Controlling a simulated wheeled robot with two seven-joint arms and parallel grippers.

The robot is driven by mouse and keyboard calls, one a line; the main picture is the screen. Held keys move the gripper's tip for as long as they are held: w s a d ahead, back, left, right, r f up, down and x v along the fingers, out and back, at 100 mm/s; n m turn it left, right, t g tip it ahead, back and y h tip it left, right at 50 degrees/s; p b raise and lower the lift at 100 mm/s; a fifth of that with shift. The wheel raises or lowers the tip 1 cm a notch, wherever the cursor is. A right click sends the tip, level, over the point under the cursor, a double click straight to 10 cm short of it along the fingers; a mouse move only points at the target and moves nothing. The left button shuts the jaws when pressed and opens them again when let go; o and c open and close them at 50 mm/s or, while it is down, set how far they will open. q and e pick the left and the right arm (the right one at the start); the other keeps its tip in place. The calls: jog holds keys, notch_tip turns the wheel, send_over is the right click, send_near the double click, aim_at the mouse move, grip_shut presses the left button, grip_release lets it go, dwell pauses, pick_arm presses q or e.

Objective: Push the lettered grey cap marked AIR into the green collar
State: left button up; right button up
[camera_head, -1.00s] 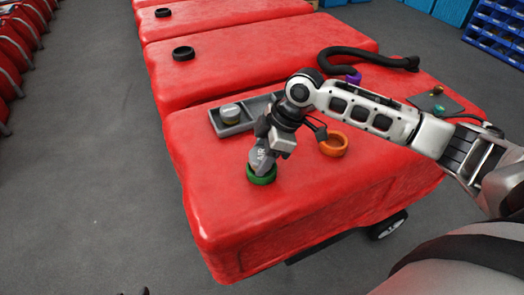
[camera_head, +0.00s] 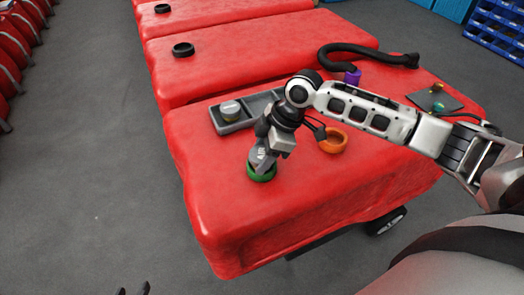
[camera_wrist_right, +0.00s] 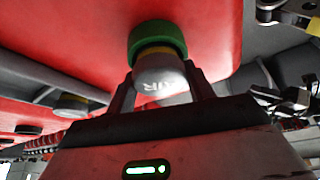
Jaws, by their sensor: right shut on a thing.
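The grey cap marked AIR (camera_head: 261,156) stands at the mouth of the green collar (camera_head: 262,175) on the red tank top. In the right wrist view the cap (camera_wrist_right: 160,78) is between the two fingers of my right gripper (camera_wrist_right: 163,88), which is shut on it. A yellow band on the cap still shows between its grey body and the green collar (camera_wrist_right: 156,40). How deep the cap sits is hard to tell. Only the dark fingertips of my left gripper (camera_head: 133,290) show at the bottom edge, apart and empty, far from the cap.
A grey tray (camera_head: 237,127) holding another grey cap (camera_head: 230,109) lies behind my right gripper. An orange collar (camera_head: 334,140) stands to its right. A purple collar (camera_head: 353,77) and black hose (camera_head: 372,54) are farther back. The tank's front left top is clear.

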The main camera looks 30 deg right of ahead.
jog(key=shift+s+f, duration=0.15)
jog(key=shift+f, duration=0.15)
dwell(0.5)
